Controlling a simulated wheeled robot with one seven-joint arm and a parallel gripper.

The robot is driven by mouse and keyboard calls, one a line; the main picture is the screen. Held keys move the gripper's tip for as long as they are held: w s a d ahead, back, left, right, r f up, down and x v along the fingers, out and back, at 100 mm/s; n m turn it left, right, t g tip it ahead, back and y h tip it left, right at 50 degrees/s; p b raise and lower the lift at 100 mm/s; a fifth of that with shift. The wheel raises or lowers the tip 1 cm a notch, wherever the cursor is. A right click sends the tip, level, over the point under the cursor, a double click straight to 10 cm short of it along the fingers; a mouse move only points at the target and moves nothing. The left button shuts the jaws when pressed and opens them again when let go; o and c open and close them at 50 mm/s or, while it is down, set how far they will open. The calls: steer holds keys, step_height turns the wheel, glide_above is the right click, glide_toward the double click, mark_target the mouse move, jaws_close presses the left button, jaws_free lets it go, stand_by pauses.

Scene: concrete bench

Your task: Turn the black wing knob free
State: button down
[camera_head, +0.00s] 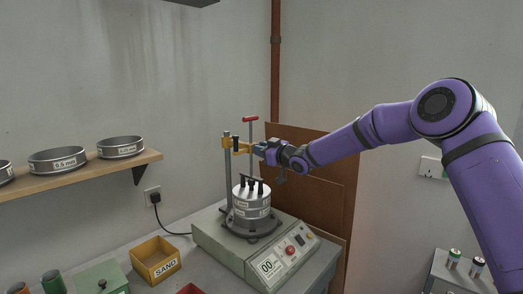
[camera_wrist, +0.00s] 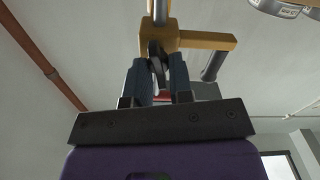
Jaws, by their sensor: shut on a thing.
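The black wing knob (camera_wrist: 157,52) shows in the wrist view on the front of a yellow clamp block. My gripper (camera_wrist: 160,78) has its two blue-grey fingers closed on the knob's sides. In the head view my gripper (camera_head: 259,149) is at the yellow clamp (camera_head: 238,145), on a grey post (camera_head: 227,165) of the sieve shaker (camera_head: 252,250). The knob is hidden there by the fingers. The clamp is near the top of the post, above the sieve stack (camera_head: 251,204).
A red-handled rod (camera_head: 251,119) stands beside the clamp. A shelf (camera_head: 75,172) with several sieves is at left. A yellow SAND box (camera_head: 155,261) is on the bench, left of the shaker. A brown board (camera_head: 325,178) leans behind my arm.

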steer(key=shift+s+a+f+n, duration=0.1)
steer(key=shift+f+n, duration=0.05)
steer(key=shift+n, duration=2.4)
steer(key=shift+s+f+n, duration=0.1)
steer(key=shift+n, duration=2.4)
steer(key=shift+s+a+f+n, duration=0.1)
steer(key=shift+f+n, duration=0.05)
steer(key=shift+n, duration=2.4)
steer(key=shift+w, duration=0.1)
steer(key=c, duration=1.1)
jaws_free()
steer(key=shift+d, duration=0.1)
steer(key=v, duration=1)
steer(key=shift+s+d, duration=0.25)
steer(key=shift+s, duration=0.05)
